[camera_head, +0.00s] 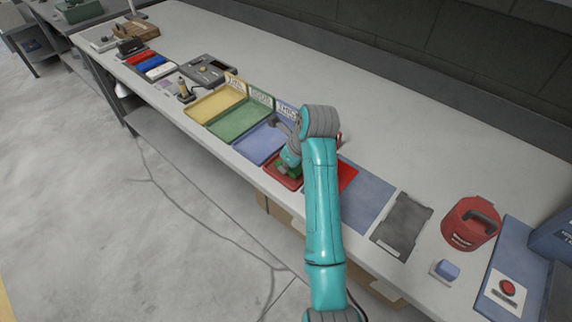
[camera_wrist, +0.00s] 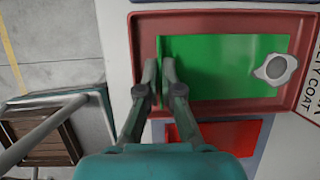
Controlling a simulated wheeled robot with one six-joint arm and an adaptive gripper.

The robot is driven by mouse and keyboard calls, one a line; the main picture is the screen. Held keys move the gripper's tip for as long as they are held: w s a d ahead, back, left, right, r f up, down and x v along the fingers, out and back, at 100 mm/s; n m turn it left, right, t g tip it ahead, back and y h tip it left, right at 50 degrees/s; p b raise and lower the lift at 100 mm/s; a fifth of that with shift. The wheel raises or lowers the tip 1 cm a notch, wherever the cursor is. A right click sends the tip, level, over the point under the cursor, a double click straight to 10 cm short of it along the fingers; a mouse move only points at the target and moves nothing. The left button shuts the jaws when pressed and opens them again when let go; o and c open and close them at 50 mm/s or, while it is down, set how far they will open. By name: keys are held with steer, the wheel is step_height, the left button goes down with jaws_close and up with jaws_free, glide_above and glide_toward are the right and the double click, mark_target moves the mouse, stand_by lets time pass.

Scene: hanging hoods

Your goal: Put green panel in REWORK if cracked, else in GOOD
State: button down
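The green panel (camera_wrist: 215,65) lies in the red tray (camera_wrist: 235,19) in the wrist view, with a pale round-ended patch or part (camera_wrist: 275,68) near its right side. I see no clear crack on the face that shows, but the view is small. My gripper (camera_wrist: 159,68) is at the panel's left edge, its fingers close together on either side of that edge. In the head view my gripper (camera_head: 284,172) is low over the red tray (camera_head: 281,183) and hides most of the panel. The yellow (camera_head: 212,103), green (camera_head: 238,120) and blue (camera_head: 262,143) trays stand to the left with labels too small to read surely.
Right of my arm are a blue mat (camera_head: 366,196), a dark grey plate (camera_head: 402,225), a red container (camera_head: 470,223) and a red button box (camera_head: 507,288). A dark fixture (camera_head: 206,71) stands beyond the yellow tray. The bench's back strip is clear.

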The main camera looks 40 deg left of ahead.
steer(key=shift+f, duration=0.6)
steer(key=c, duration=1.2)
jaws_free()
steer(key=shift+c, duration=0.2)
steer(key=shift+v, duration=3.8)
